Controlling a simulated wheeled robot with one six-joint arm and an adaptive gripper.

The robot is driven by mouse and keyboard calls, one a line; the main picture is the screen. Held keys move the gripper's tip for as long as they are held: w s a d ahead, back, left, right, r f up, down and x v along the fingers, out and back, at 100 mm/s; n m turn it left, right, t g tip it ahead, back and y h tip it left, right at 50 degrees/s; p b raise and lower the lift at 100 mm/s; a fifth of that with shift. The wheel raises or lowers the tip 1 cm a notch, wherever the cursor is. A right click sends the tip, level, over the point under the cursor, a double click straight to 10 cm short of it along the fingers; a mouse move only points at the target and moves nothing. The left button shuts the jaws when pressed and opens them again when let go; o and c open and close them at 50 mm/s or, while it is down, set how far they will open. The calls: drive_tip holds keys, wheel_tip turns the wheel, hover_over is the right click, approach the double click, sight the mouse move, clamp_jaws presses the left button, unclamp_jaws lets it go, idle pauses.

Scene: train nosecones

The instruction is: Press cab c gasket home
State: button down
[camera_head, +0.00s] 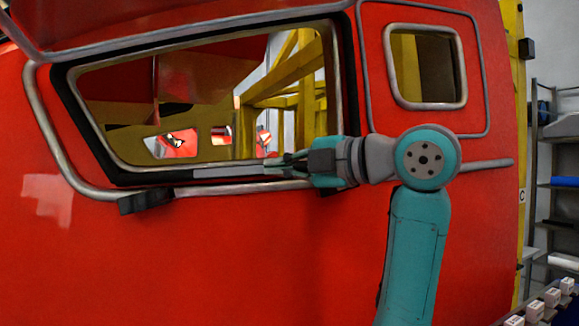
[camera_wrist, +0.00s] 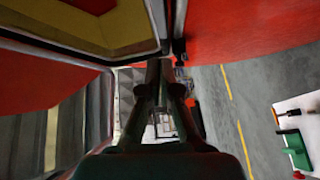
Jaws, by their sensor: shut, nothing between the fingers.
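The red cab (camera_head: 230,250) fills most of the head view, with a large window opening framed in grey metal. A black gasket (camera_head: 78,105) runs around this opening, and a pale grey strip (camera_head: 230,172) lies along its lower edge. My gripper (camera_head: 275,163) is at the lower edge, right of its middle, with its shut fingers pointing left. I cannot tell whether the fingertips touch the gasket. In the wrist view, my gripper (camera_wrist: 160,68) shows shut and empty close to the window frame. The arm hides the gasket's lower right corner.
A black block (camera_head: 147,201) sits on the grey rail below the window. A smaller window (camera_head: 428,67) is at the upper right. A yellow post with a letter C (camera_head: 522,196) and shelves (camera_head: 560,140) stand at the right. Open floor (camera_wrist: 215,100) shows in the wrist view.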

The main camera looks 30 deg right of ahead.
sight(250, 170)
drive_tip(key=w, duration=0.2)
drive_tip(key=w+a, duration=0.1)
drive_tip(key=w, duration=0.4)
drive_tip(key=shift+w+a+f, duration=0.3)
drive_tip(key=shift+a+f, duration=0.1)
drive_tip(key=shift+w+d, duration=0.1)
drive_tip(key=shift+w, duration=0.45)
drive_tip(key=shift+w+f, duration=0.1)
drive_tip(key=shift+w+d, duration=0.35)
drive_tip(key=shift+w, duration=0.45)
